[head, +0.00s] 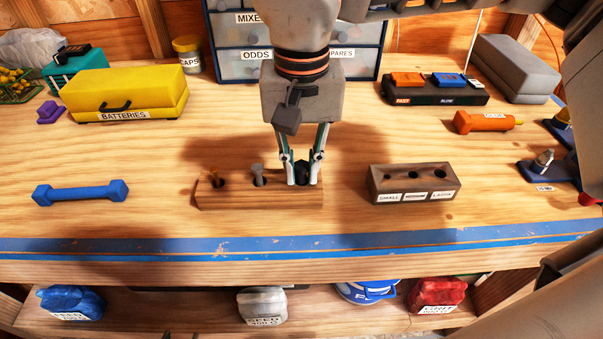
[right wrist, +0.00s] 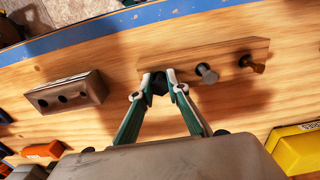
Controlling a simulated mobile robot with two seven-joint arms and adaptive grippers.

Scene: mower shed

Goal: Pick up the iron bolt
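A wooden block (head: 240,200) on the bench holds a row of bolts. A copper-coloured bolt (head: 213,179) is at its left, a grey bolt (head: 257,172) in the middle, and a dark hex-headed bolt (head: 302,172) at the right. My right gripper (head: 303,178) points down at the right end, its fingertips close against both sides of the dark head. The right wrist view also shows this dark head (right wrist: 158,86) between the fingertips (right wrist: 159,80). The dark bolt's shank is hidden and its head is low at the block. My left gripper is not in view.
A dark wooden block (head: 413,183) with holes and size labels stands to the right. A blue dumbbell-shaped bar (head: 80,192) lies left. The yellow batteries box (head: 125,92) and drawer cabinet (head: 240,68) are behind. Blue tape (head: 150,245) runs along the front edge.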

